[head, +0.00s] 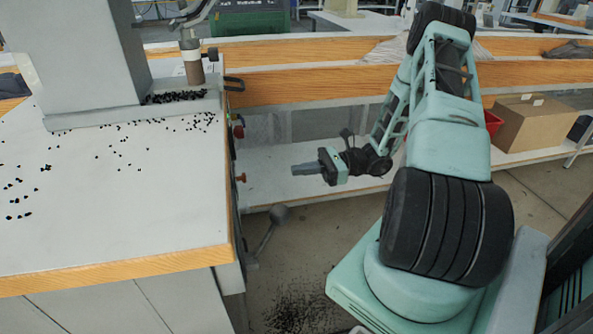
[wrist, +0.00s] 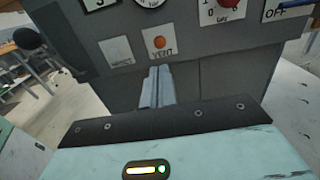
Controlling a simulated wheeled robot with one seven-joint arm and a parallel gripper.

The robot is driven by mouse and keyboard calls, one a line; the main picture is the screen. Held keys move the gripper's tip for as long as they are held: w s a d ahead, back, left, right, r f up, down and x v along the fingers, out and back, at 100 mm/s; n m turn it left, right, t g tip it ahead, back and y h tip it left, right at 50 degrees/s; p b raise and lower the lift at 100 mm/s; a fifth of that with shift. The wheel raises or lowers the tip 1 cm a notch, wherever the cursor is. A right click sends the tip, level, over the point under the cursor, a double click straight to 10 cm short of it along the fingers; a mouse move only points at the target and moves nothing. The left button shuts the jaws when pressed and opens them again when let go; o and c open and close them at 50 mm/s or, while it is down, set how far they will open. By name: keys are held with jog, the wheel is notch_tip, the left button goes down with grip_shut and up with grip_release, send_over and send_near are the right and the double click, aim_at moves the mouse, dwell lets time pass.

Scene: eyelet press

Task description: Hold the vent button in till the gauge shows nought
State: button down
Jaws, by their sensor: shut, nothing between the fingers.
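The orange vent button (wrist: 159,42) sits on a pale plate marked VENT on the grey panel in the wrist view. It shows side-on in the head view as a small orange knob (head: 241,178) on the bench's side. The white gauge (wrist: 150,2) is cut off by the top edge of the wrist view, so its reading is hidden. My gripper (wrist: 158,70) is shut and empty, its fingertips pointing towards the panel, just below the button in the wrist view. In the head view my gripper (head: 294,170) is clearly apart from the button, to its right.
A lever with a dark ball (head: 279,213) stands out below the panel's side. A cardboard box (head: 537,122) is on the shelf at right.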

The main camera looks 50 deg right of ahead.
jog(key=b+x, duration=0.1)
jog(key=x, duration=1)
jog(key=shift+w+a, duration=0.15)
jog(key=shift+p+x, duration=0.5)
jog(key=shift+x, duration=0.7)
jog(key=shift+a, duration=0.2)
dwell(1.4)
jog(key=p+v, duration=0.2)
jog(key=v, duration=1.3)
